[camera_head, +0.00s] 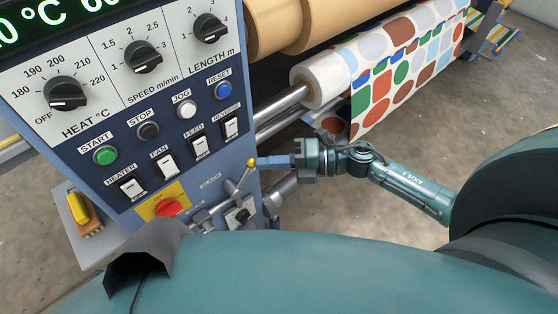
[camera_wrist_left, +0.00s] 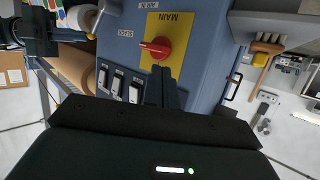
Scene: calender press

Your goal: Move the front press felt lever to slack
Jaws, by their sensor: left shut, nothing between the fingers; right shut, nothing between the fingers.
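The felt lever is a thin metal rod topped by a yellow ball (camera_head: 251,163), rising from the lower right edge of the blue press cabinet and tilted up to the right. My left gripper (camera_wrist_left: 162,84) is shut and empty, in front of the cabinet below the red main switch (camera_wrist_left: 155,47).
Several rocker switches (camera_head: 166,163), buttons and knobs fill the panel left of the lever. A roll of dotted fabric (camera_head: 390,75) lies behind my right arm. Open floor is at the right.

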